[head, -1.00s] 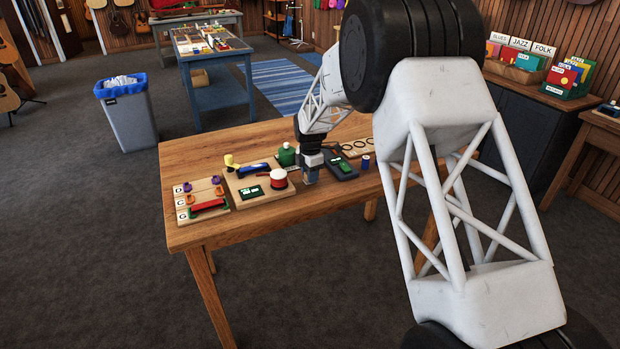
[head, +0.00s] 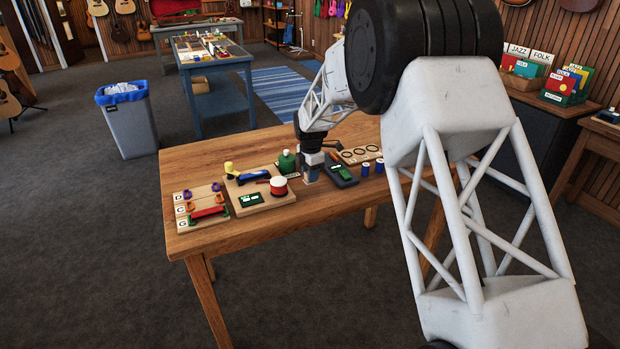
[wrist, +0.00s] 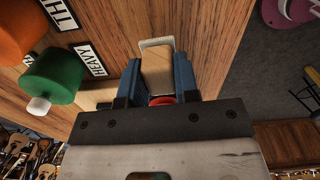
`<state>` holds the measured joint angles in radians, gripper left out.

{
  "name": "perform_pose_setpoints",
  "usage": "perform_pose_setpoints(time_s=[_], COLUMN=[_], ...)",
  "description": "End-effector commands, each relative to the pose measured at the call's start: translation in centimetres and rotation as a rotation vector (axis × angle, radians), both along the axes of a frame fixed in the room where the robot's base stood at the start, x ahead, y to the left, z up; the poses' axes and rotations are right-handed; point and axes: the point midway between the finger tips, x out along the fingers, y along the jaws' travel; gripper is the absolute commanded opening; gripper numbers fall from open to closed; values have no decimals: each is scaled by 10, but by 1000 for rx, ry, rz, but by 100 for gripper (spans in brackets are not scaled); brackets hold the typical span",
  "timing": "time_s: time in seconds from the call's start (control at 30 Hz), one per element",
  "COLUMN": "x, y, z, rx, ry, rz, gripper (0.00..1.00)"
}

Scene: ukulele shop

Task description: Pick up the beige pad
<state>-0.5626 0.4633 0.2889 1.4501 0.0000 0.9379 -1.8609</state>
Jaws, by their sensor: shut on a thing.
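My gripper (wrist: 157,82) has its two blue fingers closed on the sides of a beige block, the beige pad (wrist: 156,66), in the wrist view. The pad has a pale whitish edge at its far end. A small red round shape (wrist: 161,99) shows between the finger bases. In the head view my gripper (head: 311,174) points down low over the wooden table, right of the red-and-white round container (head: 278,186). The pad cannot be made out there. Whether it touches the table is unclear.
A wooden tray (head: 272,199) with tools lies left of my gripper, with a green bottle (head: 287,162) behind. A lettered board (head: 188,226) lies far left. The front table strip is clear.

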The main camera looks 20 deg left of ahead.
Motion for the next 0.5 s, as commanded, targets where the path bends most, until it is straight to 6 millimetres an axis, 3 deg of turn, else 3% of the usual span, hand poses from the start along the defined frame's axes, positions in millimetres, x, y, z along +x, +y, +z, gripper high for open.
perform_pose_setpoints(time_s=[0.5], x=[-63], y=[-39], z=[6], rx=[-1], ry=[2], rz=[0], gripper=[6])
